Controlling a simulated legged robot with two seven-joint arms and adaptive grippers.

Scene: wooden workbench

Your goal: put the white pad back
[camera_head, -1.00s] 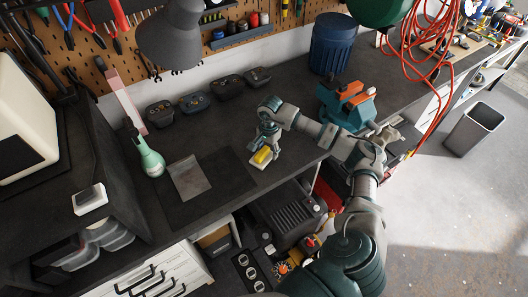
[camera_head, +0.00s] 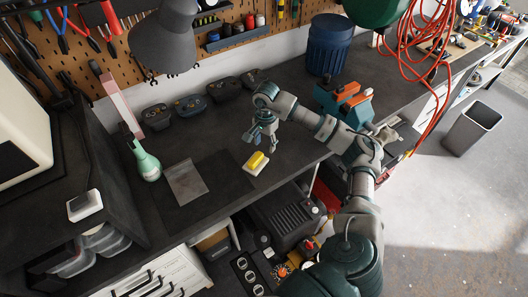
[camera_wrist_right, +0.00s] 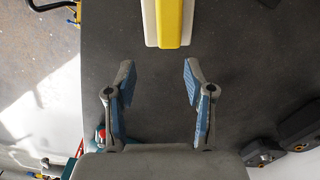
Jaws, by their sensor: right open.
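A white pad (camera_head: 251,168) with a yellow block (camera_head: 257,159) on top lies on the dark workbench near its front edge. My right gripper (camera_head: 263,139) is above and just behind the pad, apart from it. In the right wrist view the white pad (camera_wrist_right: 150,24) and its yellow top (camera_wrist_right: 174,22) lie beyond the fingertips, partly cut off by the upper picture edge. The right gripper (camera_wrist_right: 160,70) is open there, with nothing between its blue-lined fingers. My left gripper is not in view.
Several dark battery-like blocks (camera_head: 190,106) line the back. An orange and blue vise (camera_head: 345,102) and blue bin (camera_head: 329,47) are to the right. A white block (camera_head: 85,206) sits far left.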

